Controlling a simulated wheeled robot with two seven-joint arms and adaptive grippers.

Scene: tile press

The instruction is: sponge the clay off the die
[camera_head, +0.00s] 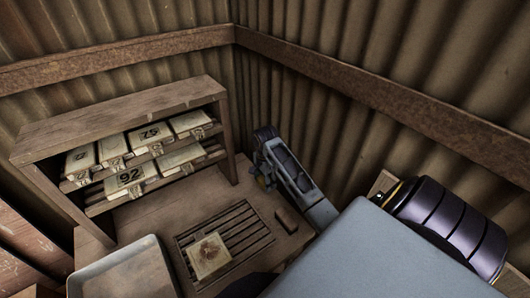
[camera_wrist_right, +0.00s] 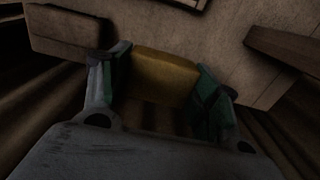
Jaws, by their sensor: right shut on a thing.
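My right gripper (camera_wrist_right: 160,85) is shut on a yellow sponge (camera_wrist_right: 165,72), held between its green-padded fingers. In the head view the right gripper (camera_head: 263,178) is small and partly hidden by its own arm, near the back right of the wooden bench. A pale square plate (camera_head: 197,266) with a brown smear (camera_head: 209,252) lies on the slatted rack (camera_head: 247,222). It may be the die with clay on it, but I cannot be sure. The sponge is apart from this plate. My left gripper does not show.
A brown block (camera_head: 286,219) lies right of the rack; a brown block (camera_wrist_right: 70,32) also shows in the wrist view. A pale tray (camera_head: 84,285) stands at front left. A wooden shelf (camera_head: 120,126) with several numbered tiles stands behind. Corrugated walls (camera_head: 330,130) close the corner.

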